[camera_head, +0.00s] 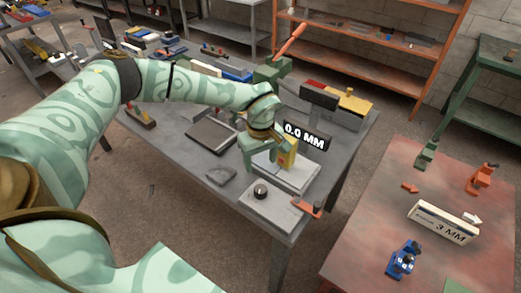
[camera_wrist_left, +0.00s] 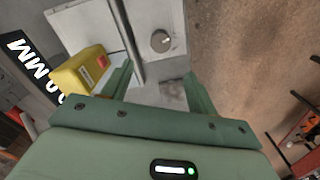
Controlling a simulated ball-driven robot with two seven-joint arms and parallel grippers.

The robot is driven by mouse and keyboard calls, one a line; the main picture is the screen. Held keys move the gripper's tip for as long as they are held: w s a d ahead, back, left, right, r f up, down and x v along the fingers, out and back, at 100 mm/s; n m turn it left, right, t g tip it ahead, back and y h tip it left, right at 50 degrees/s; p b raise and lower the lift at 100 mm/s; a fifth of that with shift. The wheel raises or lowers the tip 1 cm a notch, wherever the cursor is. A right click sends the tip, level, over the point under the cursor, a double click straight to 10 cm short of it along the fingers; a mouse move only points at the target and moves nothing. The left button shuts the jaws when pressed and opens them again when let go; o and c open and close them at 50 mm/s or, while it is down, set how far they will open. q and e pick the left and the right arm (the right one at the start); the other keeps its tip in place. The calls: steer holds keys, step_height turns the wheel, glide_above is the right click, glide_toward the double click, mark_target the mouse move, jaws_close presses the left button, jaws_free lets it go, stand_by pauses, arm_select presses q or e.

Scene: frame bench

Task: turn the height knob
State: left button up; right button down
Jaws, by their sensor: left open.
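A small round dark knob (camera_head: 260,191) stands on a light grey plate (camera_head: 275,212) at the front corner of the grey bench. In the left wrist view the knob (camera_wrist_left: 161,40) lies beyond the fingertips, with its top facing the camera. My left gripper (camera_head: 258,150) is above the bench, farther back than the knob and apart from it. Its fingers (camera_wrist_left: 160,76) are spread with nothing between them. A yellow block (camera_wrist_left: 80,72) with a red and white label is beside one finger. A black sign (camera_head: 304,135) reads 0.0 MM. My right gripper is not in view.
A white plate (camera_head: 299,174) lies beneath the gripper. A dark slab (camera_head: 211,136) and a grey piece (camera_head: 221,176) lie to the left. A red part (camera_head: 309,208) sits at the bench edge. A reddish table (camera_head: 370,225) with a 3 MM block (camera_head: 443,222) stands right.

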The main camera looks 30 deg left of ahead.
arm_select(q)
steer(key=shift+r, duration=1.65)
